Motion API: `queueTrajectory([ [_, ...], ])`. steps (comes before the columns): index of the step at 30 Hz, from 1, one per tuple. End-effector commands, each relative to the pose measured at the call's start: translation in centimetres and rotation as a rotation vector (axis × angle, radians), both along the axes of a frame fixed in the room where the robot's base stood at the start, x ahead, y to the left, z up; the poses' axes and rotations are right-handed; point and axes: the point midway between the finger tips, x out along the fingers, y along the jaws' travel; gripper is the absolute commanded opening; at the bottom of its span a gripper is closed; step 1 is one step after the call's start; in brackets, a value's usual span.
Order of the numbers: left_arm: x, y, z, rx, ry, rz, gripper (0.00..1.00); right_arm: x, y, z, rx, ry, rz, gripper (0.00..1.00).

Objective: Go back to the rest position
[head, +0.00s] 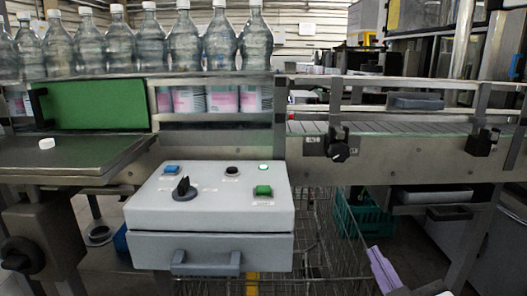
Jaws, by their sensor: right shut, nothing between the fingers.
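My right gripper (383,268) shows only in part at the bottom edge, right of the middle. Its pale purple fingers point up and to the left. It is shut and empty, low in front of the wire cart and apart from the control box (212,212). The grey control box has a black rotary knob (184,188), a blue button (171,169), a black button (232,170), a green button (263,190) and a lit green lamp (264,167). My left gripper is not in view.
A row of clear bottles (186,45) stands along the back rail. A green panel (93,104) is at left, above a metal plate with a white cap (46,143). The conveyor (400,128) runs to the right. A wire cart (320,235) and green crate (365,215) are below.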

Motion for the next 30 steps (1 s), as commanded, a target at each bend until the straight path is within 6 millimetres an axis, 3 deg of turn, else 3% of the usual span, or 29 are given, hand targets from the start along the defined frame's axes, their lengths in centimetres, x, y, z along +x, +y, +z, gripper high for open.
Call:
queueTrajectory([
  [1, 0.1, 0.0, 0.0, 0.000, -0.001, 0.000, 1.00, -1.3, -0.7, -3.7, 0.040, 0.122, -0.022, 0.00],
  [3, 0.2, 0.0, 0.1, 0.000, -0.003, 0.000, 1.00, -3.6, -1.4, -8.6, 0.089, 0.291, -0.052, 0.00],
  [6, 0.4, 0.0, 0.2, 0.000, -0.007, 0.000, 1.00, -7.6, -2.1, -14.4, 0.148, 0.512, -0.088, 0.00],
  [9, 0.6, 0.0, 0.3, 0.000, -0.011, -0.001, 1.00, -11.4, -2.3, -18.5, 0.191, 0.686, -0.113, 0.00],
  [15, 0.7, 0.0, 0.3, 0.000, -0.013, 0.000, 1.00, -18.2, -2.2, -23.3, 0.245, 0.947, -0.143, 0.00],
  [22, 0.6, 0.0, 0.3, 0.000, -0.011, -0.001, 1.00, -25.2, -1.8, -26.4, 0.288, 1.188, -0.165, 0.00],
  [30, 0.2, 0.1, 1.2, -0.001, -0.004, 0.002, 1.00, -22.5, 0.2, -28.8, 0.324, 1.072, -0.093, 0.00],
])
